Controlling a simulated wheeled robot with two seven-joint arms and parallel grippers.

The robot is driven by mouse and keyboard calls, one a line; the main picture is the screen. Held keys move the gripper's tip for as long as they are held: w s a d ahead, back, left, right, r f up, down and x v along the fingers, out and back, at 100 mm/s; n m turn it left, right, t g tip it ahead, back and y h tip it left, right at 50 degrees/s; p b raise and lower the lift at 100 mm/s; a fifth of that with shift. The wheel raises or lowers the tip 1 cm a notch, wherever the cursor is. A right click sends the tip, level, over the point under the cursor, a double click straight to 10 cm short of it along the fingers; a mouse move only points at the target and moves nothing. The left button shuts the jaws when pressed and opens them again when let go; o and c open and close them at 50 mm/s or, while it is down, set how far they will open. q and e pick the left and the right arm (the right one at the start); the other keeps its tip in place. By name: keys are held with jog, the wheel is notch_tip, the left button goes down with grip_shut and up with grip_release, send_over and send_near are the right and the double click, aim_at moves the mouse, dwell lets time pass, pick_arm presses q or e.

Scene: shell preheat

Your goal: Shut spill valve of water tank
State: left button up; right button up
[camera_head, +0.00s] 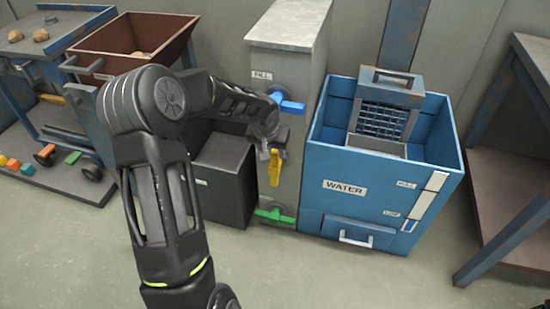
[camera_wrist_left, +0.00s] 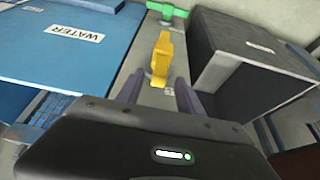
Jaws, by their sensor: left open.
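The blue water tank (camera_head: 330,205) stands right of a grey column (camera_head: 300,130) and bears the label WATER. The tank also fills the upper left of the left wrist view (camera_wrist_left: 60,60). The column carries a blue handle (camera_head: 288,104) near a FILL label, a yellow handle (camera_head: 275,168) below it, and a green handle (camera_head: 275,217) at the bottom. I cannot read which handle is marked spill. My left gripper (camera_head: 268,150) is open at the yellow handle. In the left wrist view the yellow handle (camera_wrist_left: 161,58) stands upright ahead of the spread fingers (camera_wrist_left: 160,86). I cannot tell whether they touch it.
A dark box (camera_head: 222,175) stands close on the column's left. A metal basket (camera_head: 380,120) sits in the water tank. A brown hopper (camera_head: 135,40) and a cart (camera_head: 50,170) with coloured pieces stand at left. A wooden shelf (camera_head: 515,190) is at right. Front floor is clear.

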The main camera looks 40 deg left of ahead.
aim_at(274, 169)
pick_arm(q)
jog(key=b+x, duration=0.1)
jog(key=x, duration=0.4)
jog(key=shift+w+f, duration=0.1)
jog(key=shift+f, duration=0.2)
jog(key=shift+c, duration=0.5)
grip_shut()
dwell(0.6)
